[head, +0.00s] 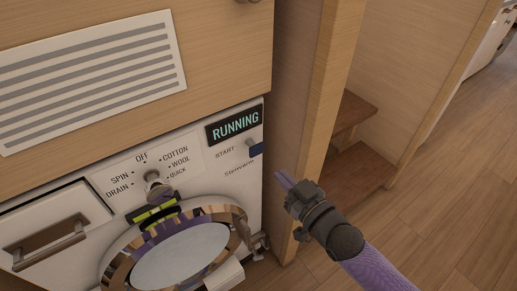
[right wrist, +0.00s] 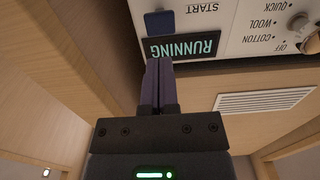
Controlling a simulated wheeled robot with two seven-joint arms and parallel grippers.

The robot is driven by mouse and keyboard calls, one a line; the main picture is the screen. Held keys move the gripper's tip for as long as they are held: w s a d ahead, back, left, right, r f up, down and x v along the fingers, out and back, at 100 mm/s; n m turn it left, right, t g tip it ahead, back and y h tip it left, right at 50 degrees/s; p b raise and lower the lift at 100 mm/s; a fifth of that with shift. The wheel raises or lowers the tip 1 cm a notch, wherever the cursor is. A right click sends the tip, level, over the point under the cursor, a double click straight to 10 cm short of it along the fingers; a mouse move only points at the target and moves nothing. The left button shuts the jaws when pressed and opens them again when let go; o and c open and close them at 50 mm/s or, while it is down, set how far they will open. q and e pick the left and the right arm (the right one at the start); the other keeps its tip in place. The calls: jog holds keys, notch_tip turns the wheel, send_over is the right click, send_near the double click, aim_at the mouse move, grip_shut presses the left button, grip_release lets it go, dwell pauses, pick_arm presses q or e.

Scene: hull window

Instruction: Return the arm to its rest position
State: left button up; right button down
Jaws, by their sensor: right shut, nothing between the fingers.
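My right gripper (head: 284,180) comes in from the lower right in the head view. It is shut and empty, just right of the washing machine's front (head: 225,170). In the right wrist view its two dark fingers (right wrist: 158,65) lie together, pointing at the panel near the blue start part (right wrist: 160,22). Whether the fingertips touch the panel is unclear. The blue part also shows at the panel's right edge in the head view (head: 256,150). The display (head: 234,124) reads RUNNING. My left gripper is not in view.
The round door (head: 180,256) with its shiny rim, the selector knob (head: 155,183) and a drawer handle (head: 48,245) are on the machine. A wooden post (head: 325,90) stands close right of it, with steps (head: 345,160) behind. Open wooden floor (head: 465,215) lies at right.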

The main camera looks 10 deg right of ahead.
jog(key=s+d+f+m+g+h, duration=0.1)
jog(key=s+d+f+g+h, duration=0.15)
jog(key=s+f, duration=0.45)
jog(key=s+d+f+g+h+p, duration=0.15)
jog(key=s+f+g, duration=0.25)
jog(key=f, duration=0.6)
jog(key=s+d+f+m+g+h, duration=0.1)
jog(key=s+d+f+g+h, duration=0.15)
jog(key=s+f, duration=0.45)
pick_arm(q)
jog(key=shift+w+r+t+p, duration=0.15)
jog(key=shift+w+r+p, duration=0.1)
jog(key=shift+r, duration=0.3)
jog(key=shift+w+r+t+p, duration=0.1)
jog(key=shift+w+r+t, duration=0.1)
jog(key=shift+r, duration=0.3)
pick_arm(e)
jog(key=s+f+g, duration=0.4)
jog(key=s, duration=0.8)
jog(key=s+f+g, duration=0.4)
jog(key=s+f, duration=0.1)
jog(key=s, duration=0.7)
jog(key=shift+s+n+g, duration=0.3)
jog(key=shift+s+n, duration=0.1)
jog(key=shift+d+h, duration=0.1)
jog(key=shift+h, duration=0.15)
